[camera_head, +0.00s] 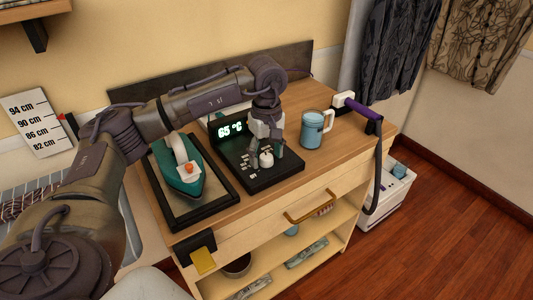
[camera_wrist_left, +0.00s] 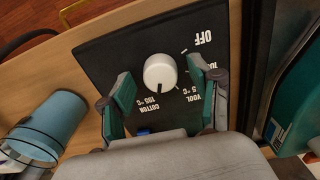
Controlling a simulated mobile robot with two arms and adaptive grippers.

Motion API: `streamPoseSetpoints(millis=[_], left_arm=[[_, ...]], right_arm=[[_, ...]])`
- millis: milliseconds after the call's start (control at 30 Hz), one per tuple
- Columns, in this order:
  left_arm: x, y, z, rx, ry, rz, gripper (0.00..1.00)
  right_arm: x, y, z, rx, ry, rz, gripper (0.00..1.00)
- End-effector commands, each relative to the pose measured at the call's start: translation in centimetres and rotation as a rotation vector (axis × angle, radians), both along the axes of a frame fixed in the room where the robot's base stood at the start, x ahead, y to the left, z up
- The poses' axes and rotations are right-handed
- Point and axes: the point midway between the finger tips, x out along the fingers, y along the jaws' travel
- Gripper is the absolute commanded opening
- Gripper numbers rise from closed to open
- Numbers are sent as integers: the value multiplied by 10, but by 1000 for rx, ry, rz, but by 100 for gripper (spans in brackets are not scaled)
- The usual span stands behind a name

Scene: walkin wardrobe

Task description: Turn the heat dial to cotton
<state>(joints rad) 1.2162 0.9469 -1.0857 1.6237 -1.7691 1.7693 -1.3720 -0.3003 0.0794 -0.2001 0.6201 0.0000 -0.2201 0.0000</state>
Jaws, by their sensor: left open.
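The heat dial (camera_head: 266,160) is a white round knob on a black control panel (camera_head: 275,181) on the wooden cabinet. In the left wrist view the dial (camera_wrist_left: 160,72) shows a dark mark at its lower edge, on the side of the COTTON 150 °C label (camera_wrist_left: 146,103). The WOOL and OFF labels lie to the right and upper right. The display (camera_head: 231,130) reads 65 °C. My left gripper (camera_head: 266,151) points down over the dial. In the left wrist view its open green-padded fingers (camera_wrist_left: 161,73) stand on either side of the dial, with gaps visible.
A teal iron (camera_head: 180,178) rests on a dark-framed pad left of the panel. A blue mug (camera_head: 312,131) stands close on the right. A purple-handled tool (camera_head: 361,110) with a hanging cord is further right. Shelves below hold several items.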

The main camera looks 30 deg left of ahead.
Motion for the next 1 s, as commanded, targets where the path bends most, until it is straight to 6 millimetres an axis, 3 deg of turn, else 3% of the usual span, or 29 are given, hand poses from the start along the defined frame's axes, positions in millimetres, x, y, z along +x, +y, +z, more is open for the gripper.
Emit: streamPoseSetpoints(millis=[167,500,700,1000], left_arm=[[1,0,10,0,-3,0,63],[1,-1,78,-2,-5,-1,63],[1,0,109,-1,-2,-1,63],[0,0,120,0,0,-1,63]], right_arm=[[0,-2,0,-2,0,1,62],[0,-1,0,-1,0,0,62],[0,-1,0,-1,0,0,62],[0,0,0,-1,0,0,62]])
